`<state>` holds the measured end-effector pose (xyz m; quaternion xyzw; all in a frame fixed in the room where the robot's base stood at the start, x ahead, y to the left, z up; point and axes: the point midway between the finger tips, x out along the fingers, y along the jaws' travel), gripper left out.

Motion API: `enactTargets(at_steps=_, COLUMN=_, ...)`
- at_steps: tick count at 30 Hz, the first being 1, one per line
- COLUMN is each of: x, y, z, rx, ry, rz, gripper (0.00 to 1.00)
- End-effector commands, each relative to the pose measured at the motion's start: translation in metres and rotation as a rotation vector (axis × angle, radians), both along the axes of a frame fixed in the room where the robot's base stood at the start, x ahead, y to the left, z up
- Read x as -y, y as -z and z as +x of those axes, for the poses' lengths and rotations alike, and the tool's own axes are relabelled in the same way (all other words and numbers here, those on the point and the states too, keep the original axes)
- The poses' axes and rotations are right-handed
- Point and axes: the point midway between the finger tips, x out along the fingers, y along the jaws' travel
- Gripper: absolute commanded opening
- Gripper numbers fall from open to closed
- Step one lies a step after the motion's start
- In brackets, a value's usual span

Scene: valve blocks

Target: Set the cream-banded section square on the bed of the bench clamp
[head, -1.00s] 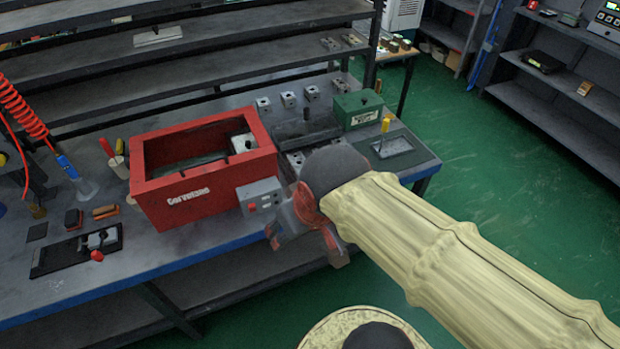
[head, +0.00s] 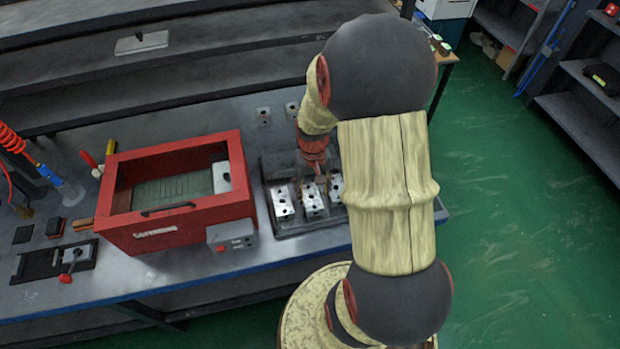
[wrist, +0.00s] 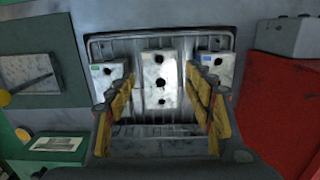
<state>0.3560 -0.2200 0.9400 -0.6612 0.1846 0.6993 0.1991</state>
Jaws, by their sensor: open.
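Three pale metal valve sections stand in a dark ribbed tray (wrist: 130,131): a left one (wrist: 107,76), a middle one (wrist: 159,80) and a right one (wrist: 220,68) in the wrist view. The left and right ones show small blue or green marks. No coloured mark is clear on the middle one, so I cannot tell surely which is cream-banded. My gripper (wrist: 161,92) is open, its yellow-padded fingers apart on either side of the middle section; contact is not visible. In the head view my gripper (head: 313,168) is over the tray. The bench clamp (head: 70,257), black with a red-knobbed lever, has no section on it.
A red open-topped box (head: 170,237) with a grey control box (head: 232,236) stands between tray and clamp. The bench front beside the clamp is clear.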

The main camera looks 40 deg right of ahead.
Motion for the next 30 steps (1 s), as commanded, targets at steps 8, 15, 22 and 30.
enactTargets(at_steps=8, x=0.009, y=0.009, z=0.015, rx=0.042, ry=-0.011, rz=-0.027, gripper=0.53)
enactTargets(at_steps=15, x=0.01, y=0.028, z=0.016, rx=0.044, ry=-0.011, rz=-0.028, gripper=0.53)
enactTargets(at_steps=22, x=0.012, y=0.06, z=0.019, rx=0.041, ry=-0.011, rz=-0.027, gripper=0.53)
enactTargets(at_steps=30, x=0.013, y=0.074, z=0.02, rx=0.045, ry=-0.011, rz=-0.029, gripper=0.53)
